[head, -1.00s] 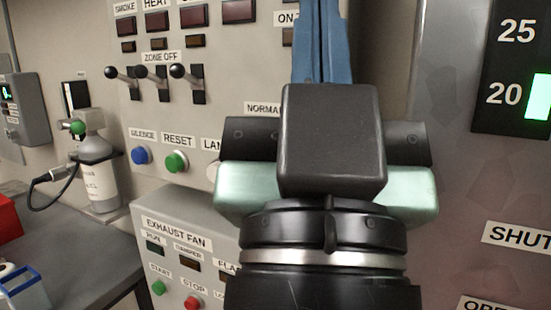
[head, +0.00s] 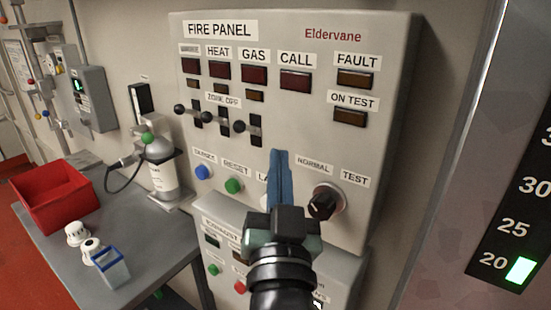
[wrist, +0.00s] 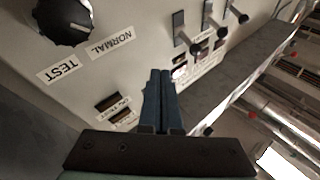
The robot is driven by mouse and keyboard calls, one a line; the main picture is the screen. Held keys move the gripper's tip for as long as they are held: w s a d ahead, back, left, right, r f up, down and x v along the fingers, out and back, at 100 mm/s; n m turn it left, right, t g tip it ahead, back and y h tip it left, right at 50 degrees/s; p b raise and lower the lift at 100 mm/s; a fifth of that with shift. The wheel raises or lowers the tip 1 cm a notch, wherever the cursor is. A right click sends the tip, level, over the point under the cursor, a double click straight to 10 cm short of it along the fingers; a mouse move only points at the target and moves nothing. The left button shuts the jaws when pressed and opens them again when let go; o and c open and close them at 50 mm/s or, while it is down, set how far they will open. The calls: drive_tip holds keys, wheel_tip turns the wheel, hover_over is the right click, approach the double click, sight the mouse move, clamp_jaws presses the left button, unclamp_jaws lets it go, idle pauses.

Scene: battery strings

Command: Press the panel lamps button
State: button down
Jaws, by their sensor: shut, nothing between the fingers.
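The fire panel (head: 390,130) fills the middle of the head view. A label starting "LA" (head: 262,177) stands right of the RESET label, its remainder hidden behind my gripper.
A blue button (head: 202,173) and green RESET button (head: 234,186) lie to the left, with lever switches (head: 240,126) above. A black rotary knob (head: 325,202) stands close right of my gripper. A grey bench (head: 150,240) with a red bin (head: 60,195) is at left.

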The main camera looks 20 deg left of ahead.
drive_tip(key=s+a+f+m+g+p, duration=0.1)
drive_tip(key=a+f+g+p, duration=0.1)
drive_tip(key=f+p, duration=0.2)
drive_tip(key=s+a+f+m+g+y+p, duration=0.1)
drive_tip(key=s+a+f+g+p, duration=0.1)
drive_tip(key=p, duration=0.4)
drive_tip(key=s+a+f+g+p, duration=0.2)
drive_tip(key=a+f+p, duration=0.1)
drive_tip(key=f+p, duration=0.2)
drive_tip(key=shift+a+f+m, duration=0.3)
drive_tip(key=shift+f+m, duration=0.1)
drive_tip(key=shift+f, duration=0.3)
drive_tip(key=w+d+b, duration=0.3)
drive_tip(key=w+b, duration=0.1)
drive_tip(key=w, duration=0.4)
drive_tip(key=shift+w+b, duration=0.15)
drive_tip(key=shift+b, duration=0.15)
idle(0.8)
drive_tip(key=shift+w+d, duration=0.15)
drive_tip(key=shift+w, duration=0.15)
